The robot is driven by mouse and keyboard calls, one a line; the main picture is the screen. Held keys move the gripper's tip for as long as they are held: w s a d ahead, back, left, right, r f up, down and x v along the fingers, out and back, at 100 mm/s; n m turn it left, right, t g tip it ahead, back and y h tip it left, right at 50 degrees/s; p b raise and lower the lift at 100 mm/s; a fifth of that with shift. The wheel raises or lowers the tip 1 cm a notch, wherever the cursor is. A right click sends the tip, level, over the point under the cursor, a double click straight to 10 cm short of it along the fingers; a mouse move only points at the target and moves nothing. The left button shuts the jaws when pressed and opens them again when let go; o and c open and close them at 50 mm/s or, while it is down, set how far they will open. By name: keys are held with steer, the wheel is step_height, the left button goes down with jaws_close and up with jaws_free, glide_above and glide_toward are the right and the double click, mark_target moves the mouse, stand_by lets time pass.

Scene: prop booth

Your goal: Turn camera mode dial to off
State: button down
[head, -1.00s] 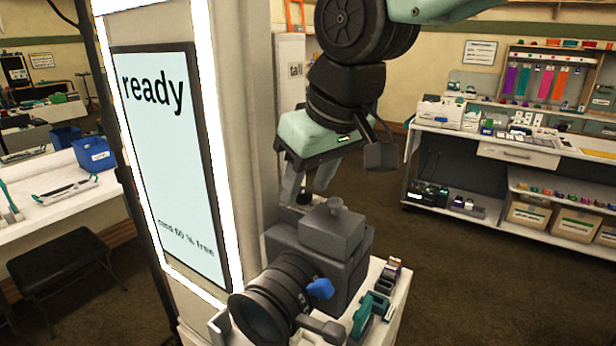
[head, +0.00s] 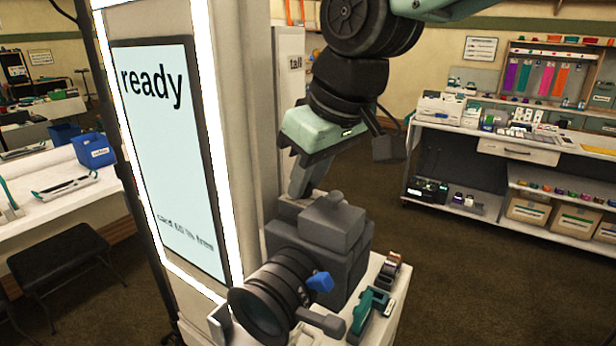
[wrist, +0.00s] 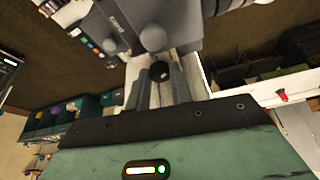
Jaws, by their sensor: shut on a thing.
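The dark grey camera (head: 310,250) stands on a small white stand, its big lens toward the lower left, with a round knob on top and a blue lever (head: 320,282) on its side. My gripper (head: 296,194) reaches down behind the camera, its fingertips partly hidden by the camera body. In the wrist view my gripper (wrist: 162,84) has its fingers close together around a small black round knob (wrist: 160,71), which looks like the mode dial. Its markings and pointer cannot be read. The camera body (wrist: 105,30) also shows at the top there.
A lit pillar with a screen (head: 165,150) reading "ready" stands close on the left of the camera. Small items, one teal (head: 362,312), lie on the stand (head: 393,300) to its right. A shelf unit (head: 510,160) is farther back; open floor lies between.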

steer(key=n+b, duration=0.1)
steer(key=n, duration=0.1)
steer(key=n+g+y, duration=0.1)
steer(key=n, duration=0.1)
steer(key=n+b, duration=0.1)
steer(key=n, duration=0.1)
steer(key=shift+w+d+f+g+b, duration=0.1)
steer(key=shift+w+d+g+b, duration=0.05)
steer(key=shift+w+g+b, duration=0.2)
steer(key=shift+w+n+g+y+b, duration=0.2)
steer(key=shift+n+g, duration=0.3)
steer(key=shift+n, duration=0.65)
steer(key=shift+s+n+g+y+b, duration=0.1)
steer(key=shift+n+g+b, duration=0.3)
steer(key=shift+n, duration=0.75)
steer(key=c, duration=1.2)
jaws_free()
steer(key=shift+c, duration=0.2)
